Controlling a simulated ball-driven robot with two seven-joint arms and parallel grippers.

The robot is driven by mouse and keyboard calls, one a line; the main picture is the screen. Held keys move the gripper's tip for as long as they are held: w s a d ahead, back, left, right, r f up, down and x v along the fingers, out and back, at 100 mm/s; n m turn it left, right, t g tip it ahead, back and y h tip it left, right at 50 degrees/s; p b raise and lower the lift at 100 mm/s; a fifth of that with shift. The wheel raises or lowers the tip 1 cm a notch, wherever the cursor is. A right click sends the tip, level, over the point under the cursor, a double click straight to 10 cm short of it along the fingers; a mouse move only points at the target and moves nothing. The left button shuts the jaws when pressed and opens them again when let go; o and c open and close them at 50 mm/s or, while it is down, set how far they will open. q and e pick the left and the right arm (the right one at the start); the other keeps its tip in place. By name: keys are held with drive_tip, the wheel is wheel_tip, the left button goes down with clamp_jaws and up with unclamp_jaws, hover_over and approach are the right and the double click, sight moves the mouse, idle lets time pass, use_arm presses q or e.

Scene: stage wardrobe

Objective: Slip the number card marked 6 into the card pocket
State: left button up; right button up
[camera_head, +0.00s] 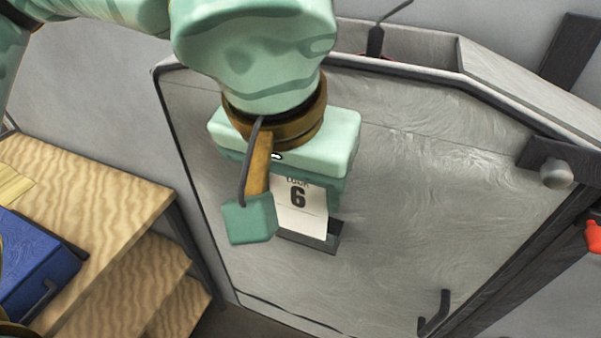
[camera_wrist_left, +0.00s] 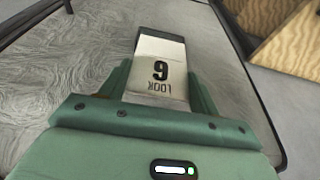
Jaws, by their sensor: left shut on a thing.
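The number card (camera_head: 297,205), white with a black 6 and the word LOOK, is held in my left gripper (camera_head: 293,192) in front of a grey panel. The left gripper is shut on the card's upper part. The dark card pocket (camera_head: 326,240) is on the panel at the card's lower end. In the left wrist view the card (camera_wrist_left: 160,72) lies between the green fingers, and its far end meets the dark pocket (camera_wrist_left: 160,36). I cannot tell how deep the card's lower edge sits in the pocket. My right gripper is not in view.
The grey panel (camera_head: 400,200) has a round knob (camera_head: 556,174) at right and a dark handle (camera_head: 434,314) low down. A wooden stepped unit (camera_head: 95,200) with a blue case (camera_head: 35,265) stands at left. A red item (camera_head: 593,236) shows at the right edge.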

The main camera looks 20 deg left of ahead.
use_arm(q)
drive_tip(key=shift+w+f+b, duration=0.55)
drive_tip(key=shift+f+b, duration=0.1)
drive_tip(key=shift+f, duration=0.2)
drive_tip(key=shift+w+f+b, duration=0.55)
drive_tip(key=shift+f+b, duration=0.05)
drive_tip(key=shift+f, duration=0.2)
drive_tip(key=shift+w+f+b, duration=0.55)
drive_tip(key=shift+f+b, duration=0.1)
drive_tip(key=shift+f, duration=0.2)
drive_tip(key=o, duration=1)
